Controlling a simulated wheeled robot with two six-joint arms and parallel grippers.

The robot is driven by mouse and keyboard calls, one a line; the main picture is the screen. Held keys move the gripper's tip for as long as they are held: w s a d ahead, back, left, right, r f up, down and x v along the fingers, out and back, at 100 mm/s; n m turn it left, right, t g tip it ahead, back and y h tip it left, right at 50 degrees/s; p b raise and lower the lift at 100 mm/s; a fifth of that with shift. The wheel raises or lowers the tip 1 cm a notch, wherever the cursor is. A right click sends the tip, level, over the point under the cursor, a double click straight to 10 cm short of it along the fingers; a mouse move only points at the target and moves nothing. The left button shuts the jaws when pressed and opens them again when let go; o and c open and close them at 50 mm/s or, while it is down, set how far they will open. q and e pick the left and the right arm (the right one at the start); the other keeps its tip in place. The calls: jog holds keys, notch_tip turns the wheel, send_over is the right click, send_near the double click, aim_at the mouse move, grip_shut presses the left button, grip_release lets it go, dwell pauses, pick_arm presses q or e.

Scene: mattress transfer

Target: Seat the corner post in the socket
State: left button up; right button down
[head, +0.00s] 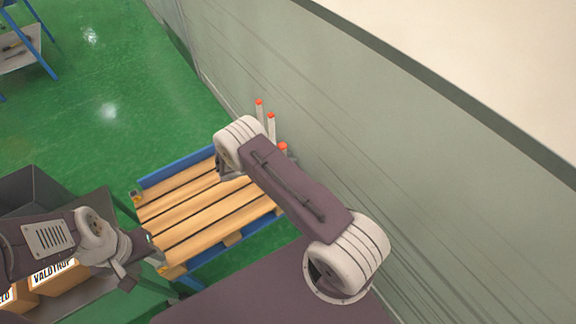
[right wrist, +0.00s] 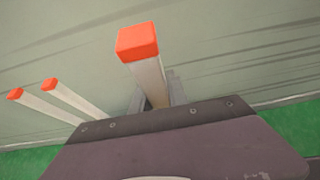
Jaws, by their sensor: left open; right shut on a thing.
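A pale post with an orange end (right wrist: 138,42) stands between the grey jaws of my right gripper (right wrist: 158,95), which is shut on it. An orange end (head: 283,147) beside my right arm in the head view looks like the same post; its lower part is hidden. My right gripper is mostly hidden behind the arm there. A slatted wooden platform with blue rails (head: 178,178) lies below the arm. A small corner fitting (head: 137,197) shows at its left corner; I cannot tell which corner has the socket. My left gripper (head: 152,248) is open near the platform's near-left corner.
A grey bin (head: 35,190) and cardboard boxes (head: 55,285) are at the lower left.

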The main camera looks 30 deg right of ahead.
pick_arm(q)
notch_tip(320, 180, down, 2)
jog(key=shift+f+b, duration=0.15)
jog(key=shift+b, duration=0.45)
pick_arm(e)
notch_tip(320, 180, down, 3)
jog(key=shift+f, duration=0.1)
jog(key=c, duration=1.7)
grip_release()
jog(key=o, duration=0.4)
